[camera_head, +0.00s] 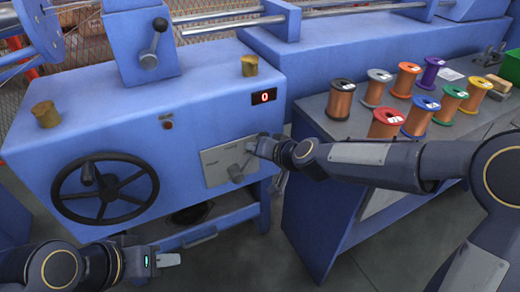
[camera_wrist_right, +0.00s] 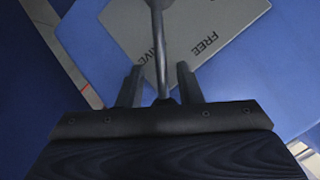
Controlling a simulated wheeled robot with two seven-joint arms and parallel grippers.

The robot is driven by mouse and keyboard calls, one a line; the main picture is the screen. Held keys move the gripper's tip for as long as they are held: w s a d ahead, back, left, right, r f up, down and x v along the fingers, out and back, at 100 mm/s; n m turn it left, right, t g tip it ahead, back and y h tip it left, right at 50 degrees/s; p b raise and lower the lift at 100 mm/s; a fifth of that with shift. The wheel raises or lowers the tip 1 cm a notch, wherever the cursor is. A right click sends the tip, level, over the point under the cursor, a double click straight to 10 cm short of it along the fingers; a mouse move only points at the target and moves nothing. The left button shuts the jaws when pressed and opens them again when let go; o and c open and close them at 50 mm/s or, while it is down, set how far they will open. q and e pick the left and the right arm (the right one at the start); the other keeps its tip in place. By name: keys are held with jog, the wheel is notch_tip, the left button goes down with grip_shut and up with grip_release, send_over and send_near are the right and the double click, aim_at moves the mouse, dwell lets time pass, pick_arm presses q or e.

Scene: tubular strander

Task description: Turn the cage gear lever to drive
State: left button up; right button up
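The grey gear plate (camera_head: 217,163) is on the front of the blue machine, with a small lever (camera_head: 236,173) on it. In the right wrist view the plate (camera_wrist_right: 190,25) reads FREE and, partly covered by the lever, a word ending in IVE. The metal lever rod (camera_wrist_right: 160,55) runs down between the two fingers of my right gripper (camera_wrist_right: 158,85), with gaps on both sides. That gripper (camera_head: 254,147) is at the plate's right edge in the head view. My left gripper (camera_head: 167,260) is low in front of the machine; its finger gap is unclear.
A black handwheel (camera_head: 105,188) sits left of the plate, and a second lever (camera_head: 155,42) is above. A red display (camera_head: 264,97) reads 0. Several wire spools stand on the bench (camera_head: 318,112) at right. Grey floor (camera_head: 250,262) is open in front.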

jog(key=p+v, duration=0.1)
jog(key=v, duration=0.6)
jog(key=shift+s+d, duration=0.2)
jog(key=shift+s, duration=0.05)
jog(key=shift+r, duration=0.2)
jog(key=s+d+r+g+h, duration=0.1)
jog(key=s+d+h, duration=0.1)
jog(key=s+d, duration=1)
jog(key=s+d+f+m+g+h, duration=0.1)
jog(key=s+d+f, duration=0.1)
jog(key=s+d, duration=0.35)
jog(key=s+d+f+m+g+h, duration=0.1)
jog(key=s+d+f, duration=0.15)
jog(key=s, duration=0.65)
notch_tip(320, 180, up, 35)
jog(key=p, duration=3.4)
jog(key=shift+w+n+p, duration=0.25)
jog(key=shift+n+p, duration=0.05)
jog(key=shift+f, duration=0.15)
